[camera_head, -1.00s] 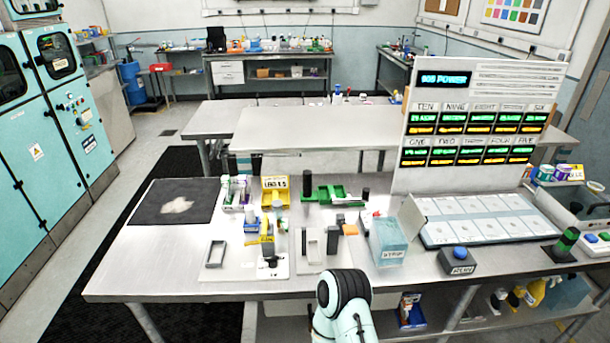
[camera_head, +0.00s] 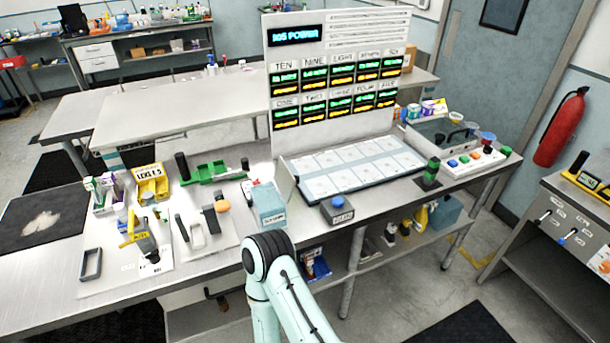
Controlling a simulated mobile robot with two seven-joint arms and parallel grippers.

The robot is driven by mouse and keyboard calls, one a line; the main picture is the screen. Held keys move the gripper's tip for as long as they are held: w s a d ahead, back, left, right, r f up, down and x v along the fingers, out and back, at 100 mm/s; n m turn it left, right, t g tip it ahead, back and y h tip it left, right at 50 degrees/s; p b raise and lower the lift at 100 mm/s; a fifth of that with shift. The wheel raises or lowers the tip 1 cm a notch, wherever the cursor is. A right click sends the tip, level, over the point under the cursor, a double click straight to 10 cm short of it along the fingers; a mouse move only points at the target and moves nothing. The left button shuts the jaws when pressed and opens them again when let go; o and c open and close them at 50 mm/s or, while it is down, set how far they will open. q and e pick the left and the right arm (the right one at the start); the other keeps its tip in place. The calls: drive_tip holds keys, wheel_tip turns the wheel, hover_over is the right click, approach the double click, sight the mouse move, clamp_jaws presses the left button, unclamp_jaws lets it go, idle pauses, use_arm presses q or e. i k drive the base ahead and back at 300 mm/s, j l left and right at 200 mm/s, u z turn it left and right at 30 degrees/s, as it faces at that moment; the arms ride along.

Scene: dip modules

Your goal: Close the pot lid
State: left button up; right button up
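I cannot make out for certain which thing is the pot or its lid. Small round cans and pots (camera_head: 470,128) stand at the far right end of the bench, by a grey case with an open top (camera_head: 440,133). A light blue box (camera_head: 269,206) with a label stands near the bench's front middle. One of my arms rises from the bottom centre in front of the bench, showing only pale links and a black joint. Neither of my grippers is in view.
A metal bench (camera_head: 385,195) carries a tilted white panel tray (camera_head: 350,170), a display board (camera_head: 337,75), a dark button box (camera_head: 337,210), a yellow bin (camera_head: 150,182) and green parts (camera_head: 212,172). A second bench (camera_head: 565,215) stands at the right.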

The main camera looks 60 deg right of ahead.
sight(285, 180)
drive_tip(key=k+l, duration=0.15)
drive_tip(key=l, duration=0.2)
drive_tip(key=k+l, duration=0.15)
drive_tip(key=l, duration=0.2)
drive_tip(key=k+l, duration=0.15)
drive_tip(key=l, duration=0.2)
drive_tip(key=k+l, duration=0.15)
drive_tip(key=l, duration=0.25)
drive_tip(key=k+l, duration=0.15)
drive_tip(key=l, duration=0.2)
drive_tip(key=k+l, duration=0.15)
drive_tip(key=l, duration=0.2)
drive_tip(key=k+l, duration=0.15)
drive_tip(key=l, duration=0.2)
drive_tip(key=k+l, duration=0.15)
drive_tip(key=l, duration=0.2)
